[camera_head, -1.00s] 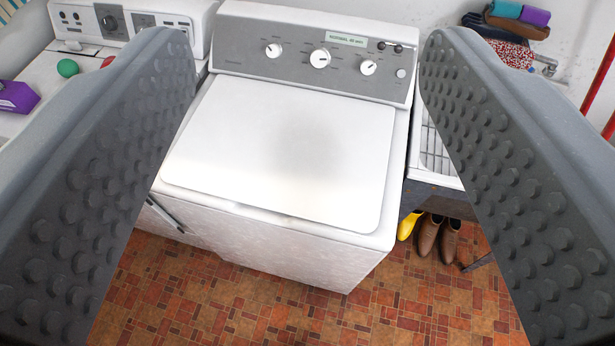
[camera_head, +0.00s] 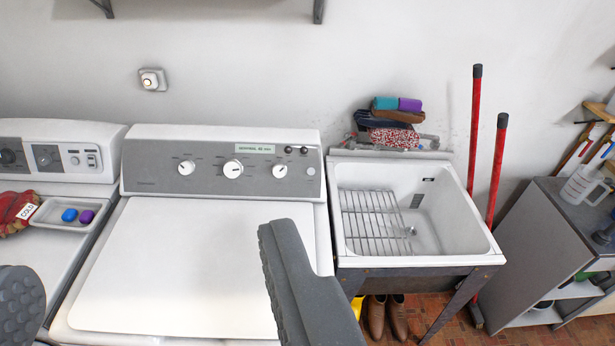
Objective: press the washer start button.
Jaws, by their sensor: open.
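The white top-load washer (camera_head: 190,265) stands left of centre with its lid closed. Its grey control panel (camera_head: 150,175) runs along the back. The panel has three white dials, a label strip reading "NORMAL 40 min" (camera_head: 254,149), and two small dark knobs above the right dial. A small round pale button (camera_head: 311,171) sits at the panel's right end; any lettering on it is too small to read. My gripper (camera_head: 148,255) is open and empty, its fingers wide apart in front of the washer lid. The right finger hides part of the lid's right side.
Another white appliance (camera_head: 70,165) stands at left, with a tray (camera_head: 60,214) of small coloured items on it. A utility sink (camera_head: 440,200) with a wire rack adjoins the washer's right. Red poles (camera_head: 474,130) and a grey cabinet (camera_head: 560,240) stand farther right. The wall above the panel is mostly bare.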

